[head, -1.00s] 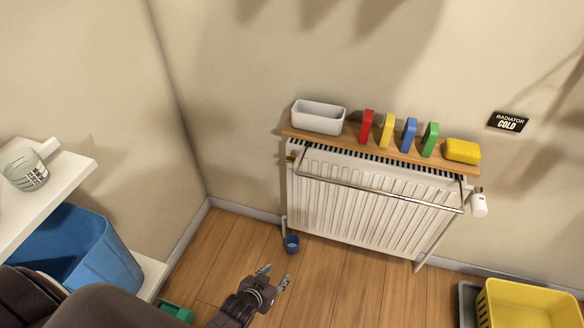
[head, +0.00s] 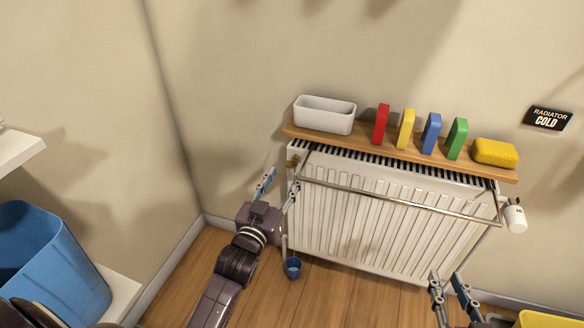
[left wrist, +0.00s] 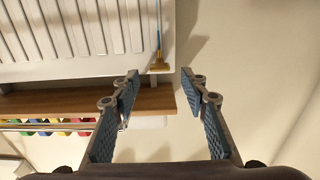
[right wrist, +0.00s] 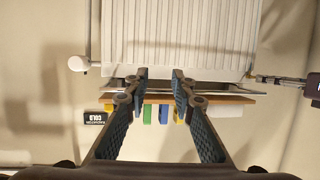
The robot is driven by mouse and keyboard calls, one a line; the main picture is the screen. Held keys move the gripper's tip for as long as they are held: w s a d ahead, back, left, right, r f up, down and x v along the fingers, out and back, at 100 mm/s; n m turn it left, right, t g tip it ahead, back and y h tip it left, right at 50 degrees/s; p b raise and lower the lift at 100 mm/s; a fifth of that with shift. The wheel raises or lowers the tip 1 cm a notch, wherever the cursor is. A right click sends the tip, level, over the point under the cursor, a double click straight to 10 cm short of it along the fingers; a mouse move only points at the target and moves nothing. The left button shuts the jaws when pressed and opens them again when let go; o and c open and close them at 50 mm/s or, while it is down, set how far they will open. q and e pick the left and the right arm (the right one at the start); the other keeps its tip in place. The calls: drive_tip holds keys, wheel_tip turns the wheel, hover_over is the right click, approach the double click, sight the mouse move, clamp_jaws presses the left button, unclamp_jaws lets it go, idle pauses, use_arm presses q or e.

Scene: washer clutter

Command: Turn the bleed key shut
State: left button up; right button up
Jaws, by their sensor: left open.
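A small brass fitting, apparently the bleed key (head: 293,161), is at the top left corner of the white radiator (head: 380,215). In the left wrist view the brass key (left wrist: 160,65) shows just beyond and between the fingertips. My left gripper (head: 281,184) is open and empty, just below and left of the key, apart from it. My right gripper (head: 450,285) is open and empty in front of the radiator's lower right. In the right wrist view its fingers (right wrist: 160,73) point at the radiator. The key's exact turn angle is too small to tell.
A wooden shelf (head: 370,147) above the radiator holds a white tub (head: 324,117), several coloured blocks and a yellow sponge (head: 495,153). A rail (head: 400,200) crosses the radiator's front. A blue cup (head: 292,268) is below its left end. A blue bin (head: 55,265) stands left.

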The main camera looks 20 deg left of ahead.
sight(292, 164)
use_arm(q)
drive_tip(key=w+b, duration=0.1)
drive_tip(key=w, duration=0.4)
drive_tip(key=shift+w+a+f, duration=0.1)
drive_tip(key=shift+w+a, duration=0.05)
drive_tip(key=shift+w, duration=0.25)
drive_tip(key=shift+w+b, duration=0.3)
drive_tip(key=shift+w, duration=0.1)
use_arm(e)
wheel_tip(292, 164, up, 9)
drive_tip(key=w+a+t+y, duration=0.1)
drive_tip(key=t, duration=0.3)
drive_tip(key=shift+w+a+r+t+y, duration=0.2)
drive_tip(key=shift+w+a+t+y, duration=0.1)
drive_tip(key=shift+t, duration=0.1)
use_arm(q)
drive_tip(key=shift+c, duration=0.6)
clamp_jaws()
